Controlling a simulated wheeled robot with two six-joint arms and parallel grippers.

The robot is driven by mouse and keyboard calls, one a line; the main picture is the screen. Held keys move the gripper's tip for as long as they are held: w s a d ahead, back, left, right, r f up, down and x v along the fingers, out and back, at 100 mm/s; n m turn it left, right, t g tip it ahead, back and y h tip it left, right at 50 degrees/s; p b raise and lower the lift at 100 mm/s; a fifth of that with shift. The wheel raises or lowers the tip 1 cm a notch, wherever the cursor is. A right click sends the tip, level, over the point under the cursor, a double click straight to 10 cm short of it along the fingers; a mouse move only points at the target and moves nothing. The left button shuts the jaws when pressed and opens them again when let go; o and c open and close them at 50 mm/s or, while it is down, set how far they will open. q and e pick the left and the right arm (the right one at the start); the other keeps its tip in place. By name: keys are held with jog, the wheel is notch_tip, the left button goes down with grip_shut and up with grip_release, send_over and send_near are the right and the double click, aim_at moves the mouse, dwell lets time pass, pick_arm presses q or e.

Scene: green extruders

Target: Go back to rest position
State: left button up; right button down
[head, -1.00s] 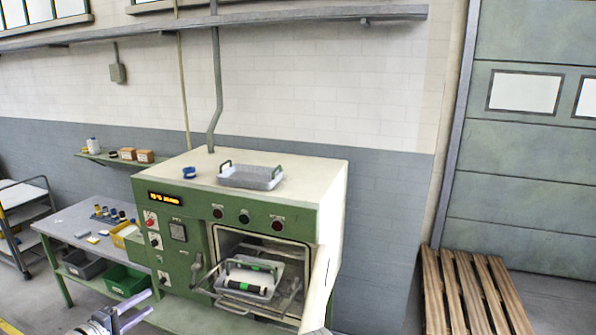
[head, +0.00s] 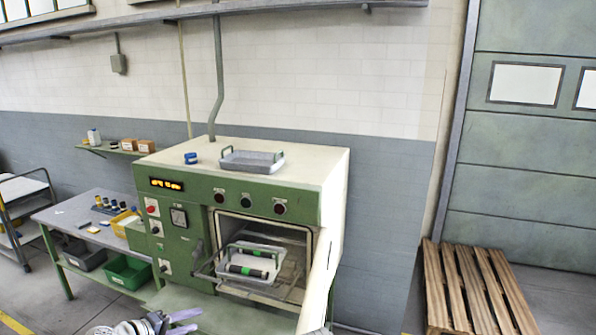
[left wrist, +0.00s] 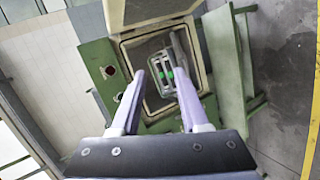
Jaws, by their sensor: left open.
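My left gripper (head: 184,320) shows at the bottom edge of the head view, in front of and below the green oven's open chamber. In the left wrist view its two fingers (left wrist: 160,92) are spread apart with nothing between them. Beyond them is the open oven chamber with a tray (left wrist: 165,75) inside. In the head view, that tray (head: 262,257) has green handles and holds black and green cylindrical parts (head: 248,271). My right gripper is in neither view.
The green oven (head: 178,245) has its door (head: 318,270) open to the right. A second tray (head: 252,162) and a blue item (head: 191,158) sit on top. A workbench (head: 70,218) with bins stands left, a wooden pallet (head: 475,285) on the right.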

pick_arm(q)
jog(key=s+d+f+m+g+y+b, duration=0.1)
jog(key=s+d+f+m+g+b, duration=0.25)
jog(key=d+f+b, duration=0.65)
jog(key=s+d+f+m+g+y+b, duration=0.1)
jog(key=s+d+f+m+g+b, duration=0.4)
jog(key=f, duration=0.8)
jog(key=s+d+f+m+g+y+b, duration=0.1)
jog(key=s+d+f+m+y+b, duration=0.1)
jog(key=f+b, duration=0.3)
jog(key=s+d+f+m+g+y+b, duration=0.1)
jog(key=s+d+f+m+y+b, duration=0.2)
jog(key=f+b, duration=0.3)
notch_tip(320, 180, down, 6)
jog(key=shift+s+d+r+y, duration=0.1)
jog(key=shift+s+d+y, duration=0.5)
jog(key=shift+y, duration=0.3)
